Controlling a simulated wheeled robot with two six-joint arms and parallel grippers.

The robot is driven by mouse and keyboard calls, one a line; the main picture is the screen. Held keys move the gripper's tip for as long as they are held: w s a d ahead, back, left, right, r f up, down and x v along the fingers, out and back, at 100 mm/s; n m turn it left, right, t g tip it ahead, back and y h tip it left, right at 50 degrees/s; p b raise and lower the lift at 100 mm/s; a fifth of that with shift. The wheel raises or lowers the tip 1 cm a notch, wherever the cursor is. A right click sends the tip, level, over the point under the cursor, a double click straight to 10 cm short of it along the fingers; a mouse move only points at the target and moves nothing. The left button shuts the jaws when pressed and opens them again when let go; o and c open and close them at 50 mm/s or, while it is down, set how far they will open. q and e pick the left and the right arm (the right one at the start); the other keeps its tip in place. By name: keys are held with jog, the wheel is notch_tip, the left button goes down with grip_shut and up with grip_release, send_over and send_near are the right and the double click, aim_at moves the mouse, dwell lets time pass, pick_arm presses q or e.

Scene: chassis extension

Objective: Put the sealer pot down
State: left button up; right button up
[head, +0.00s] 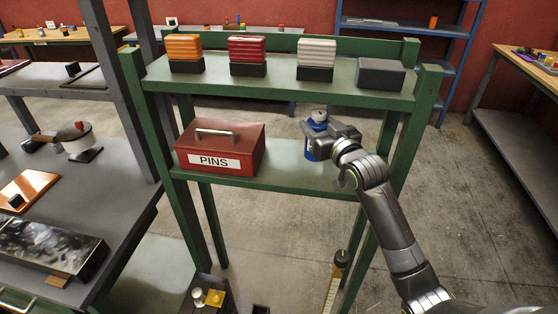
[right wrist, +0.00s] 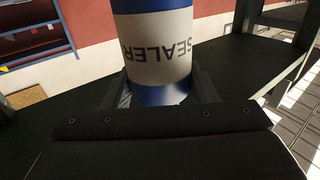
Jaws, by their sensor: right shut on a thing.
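The sealer pot (head: 314,143) is a blue cylinder at the lower green shelf, right of the red PINS box. My right gripper (head: 325,130) is shut on it, with the arm reaching in from the lower right. In the right wrist view the pot (right wrist: 155,50) shows a white band lettered SEALER between the two fingers (right wrist: 160,92). The gripper hides part of the pot in the head view. I cannot tell whether its base touches the shelf board. My left gripper is not in view.
The lower shelf (head: 290,178) has free room around the pot. The red PINS box (head: 222,148) stands left on it. The upper shelf (head: 280,88) holds several blocks in dark holders. Green posts frame both sides. A grey bench (head: 120,205) stands at left.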

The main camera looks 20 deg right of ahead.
jog(key=w+d, duration=0.3)
jog(key=d, duration=0.3)
jog(key=shift+h, duration=0.4)
notch_tip(320, 180, down, 10)
jog(key=shift+w+d+r, duration=0.1)
jog(key=shift+r, duration=0.05)
jog(key=o, duration=1)
jog(key=shift+o, duration=0.2)
jog(key=s+d, duration=0.1)
jog(key=s, duration=1.1)
